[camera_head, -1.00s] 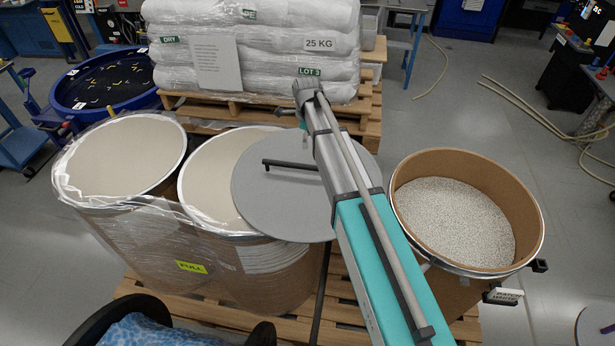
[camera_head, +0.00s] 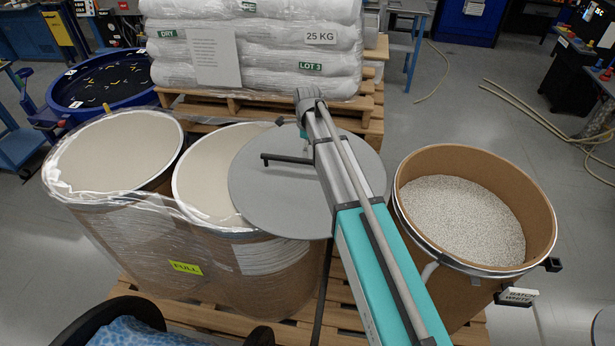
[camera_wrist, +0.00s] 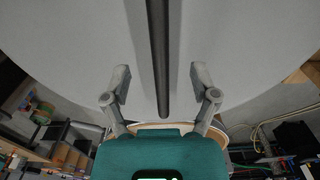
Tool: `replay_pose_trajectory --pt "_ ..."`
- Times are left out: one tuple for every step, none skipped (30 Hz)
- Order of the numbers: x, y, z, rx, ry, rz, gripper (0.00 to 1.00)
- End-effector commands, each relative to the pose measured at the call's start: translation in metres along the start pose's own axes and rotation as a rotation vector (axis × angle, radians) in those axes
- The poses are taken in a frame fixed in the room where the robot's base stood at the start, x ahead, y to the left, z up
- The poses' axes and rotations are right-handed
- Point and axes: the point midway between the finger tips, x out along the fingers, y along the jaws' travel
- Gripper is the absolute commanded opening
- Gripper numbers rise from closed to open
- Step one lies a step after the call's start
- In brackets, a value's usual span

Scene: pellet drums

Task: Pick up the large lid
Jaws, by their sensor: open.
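The large lid (camera_head: 265,205) is a wide flat grey disc with a black bar handle (camera_head: 288,159). In the head view it overlaps the right edge of the middle drum, and my arm crosses its right part. What supports it is unclear. In the wrist view the lid (camera_wrist: 75,50) fills most of the upper picture, with the dark handle (camera_wrist: 158,55) running down the middle. My gripper (camera_wrist: 160,82) is open, with one finger on each side of the handle and visible gaps between. In the head view my gripper is mostly hidden behind the arm.
Two pale-topped drums (camera_head: 112,152) (camera_head: 205,180) wrapped in film stand left of the lid. An open drum of white pellets (camera_head: 460,220) stands right. Stacked 25 KG sacks (camera_head: 255,50) on pallets stand behind. Hoses lie on the right floor.

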Motion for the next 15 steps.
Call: replay_pose_trajectory --pt "0.0069 -0.0001 -0.0002 0.0 0.0 0.0 0.77" --pt "0.0083 -0.0001 -0.0002 0.0 0.0 0.0 0.77" --pt "0.0099 -0.0001 -0.0002 0.0 0.0 0.0 0.77" --pt "0.0109 -0.0002 -0.0003 0.0 0.0 0.0 0.77" --pt "0.0116 -0.0001 -0.0003 0.0 0.0 0.0 0.77" --pt "0.0123 -0.0002 -0.0004 0.001 0.0 0.0 0.77" --pt "0.0125 -0.0002 -0.0004 0.001 0.0 0.0 0.77" --pt "0.0127 -0.0002 -0.0004 0.001 0.0 0.0 0.77" --pt "0.0127 -0.0002 -0.0005 0.001 0.0 0.0 0.77" --pt "0.0126 -0.0002 -0.0006 0.001 0.0 0.0 0.77" --pt "0.0124 -0.0002 -0.0006 0.001 0.0 0.0 0.77" --pt "0.0122 -0.0003 -0.0007 0.001 0.0 0.0 0.77" --pt "0.0121 -0.0003 -0.0007 0.001 0.0 0.0 0.77" --pt "0.0121 -0.0003 -0.0007 0.001 0.0 0.0 0.77" --pt "0.012 -0.0004 -0.0008 0.001 0.0 0.0 0.77"
